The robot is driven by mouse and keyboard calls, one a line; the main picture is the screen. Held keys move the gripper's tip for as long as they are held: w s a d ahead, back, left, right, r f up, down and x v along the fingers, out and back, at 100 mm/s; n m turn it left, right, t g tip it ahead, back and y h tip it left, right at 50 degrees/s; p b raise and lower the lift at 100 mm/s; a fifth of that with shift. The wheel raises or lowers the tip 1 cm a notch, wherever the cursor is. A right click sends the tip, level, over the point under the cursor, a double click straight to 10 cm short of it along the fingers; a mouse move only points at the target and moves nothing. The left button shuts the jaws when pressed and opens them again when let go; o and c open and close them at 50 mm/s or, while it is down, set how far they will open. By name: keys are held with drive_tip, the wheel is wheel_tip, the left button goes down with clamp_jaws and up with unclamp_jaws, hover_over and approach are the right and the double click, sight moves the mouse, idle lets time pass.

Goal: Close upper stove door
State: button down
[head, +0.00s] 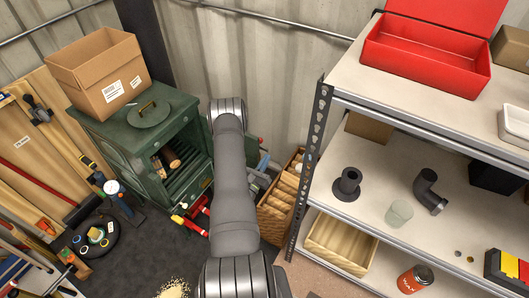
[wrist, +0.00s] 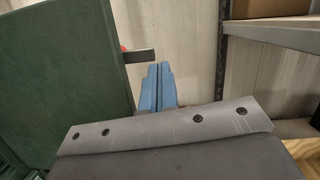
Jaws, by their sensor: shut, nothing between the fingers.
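The green stove (head: 115,130) stands left of my arm in the head view. Its upper compartment is open, with logs (head: 170,157) showing inside. A green panel (wrist: 65,80), apparently the upper door swung open, fills the left of the wrist view; a small part of it shows right of my arm in the head view (head: 252,145). A grey metal bar (wrist: 140,57) sticks out at its right edge. My gripper (wrist: 158,70) has its blue fingers shut and empty, just right of the panel. I cannot tell whether they touch it. My arm hides most of the door in the head view.
A cardboard box (head: 98,68) and a round lid (head: 148,113) sit on the stove top. A crate of wood (head: 272,222) stands right of my arm. A metal shelf unit (head: 315,150) rises close on the right. Red-handled tools (head: 188,222) lie before the stove.

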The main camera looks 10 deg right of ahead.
drive_tip(key=v, duration=0.8)
drive_tip(key=shift+s+d, duration=0.2)
drive_tip(key=shift+d, duration=0.05)
drive_tip(key=shift+r, duration=0.15)
drive_tip(key=x, duration=0.8)
drive_tip(key=shift+w+a, duration=0.25)
drive_tip(key=shift+w, duration=0.05)
